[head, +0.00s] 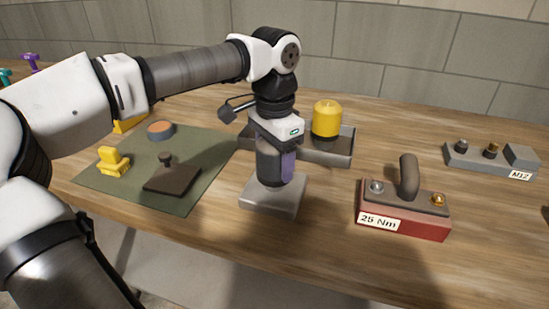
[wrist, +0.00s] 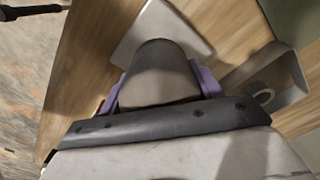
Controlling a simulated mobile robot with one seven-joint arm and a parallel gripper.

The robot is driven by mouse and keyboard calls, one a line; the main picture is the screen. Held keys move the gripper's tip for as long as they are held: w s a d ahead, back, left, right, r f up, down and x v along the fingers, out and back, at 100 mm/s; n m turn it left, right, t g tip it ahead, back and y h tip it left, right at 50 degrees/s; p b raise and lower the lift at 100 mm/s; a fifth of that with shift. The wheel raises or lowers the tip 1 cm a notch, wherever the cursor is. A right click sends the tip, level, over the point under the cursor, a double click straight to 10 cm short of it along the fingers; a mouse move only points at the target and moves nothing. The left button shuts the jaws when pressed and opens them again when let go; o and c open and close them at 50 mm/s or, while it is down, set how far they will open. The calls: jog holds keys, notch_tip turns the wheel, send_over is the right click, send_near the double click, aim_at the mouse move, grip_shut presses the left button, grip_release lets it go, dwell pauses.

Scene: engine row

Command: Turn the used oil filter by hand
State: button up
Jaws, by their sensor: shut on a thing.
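The used oil filter, a dark grey-brown cylinder (head: 267,166), stands upright on a pale grey block (head: 272,200) near the middle of the bench. My gripper (head: 277,167) points straight down over it, with its purple fingers on either side. It is shut on the filter. In the wrist view the filter (wrist: 160,72) shows as a rounded grey body between the two purple fingers (wrist: 160,86). The gripper hides part of the filter, and its joint with the block is hard to make out.
A yellow filter (head: 327,120) stands in a grey tray (head: 338,155) behind my gripper. A red "25 Nm" box (head: 405,218) with a dark handle is at right, and an M12 block (head: 480,158) beyond. A green mat (head: 205,185) with several items lies left. Bench front is clear.

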jog(key=o, duration=1.3)
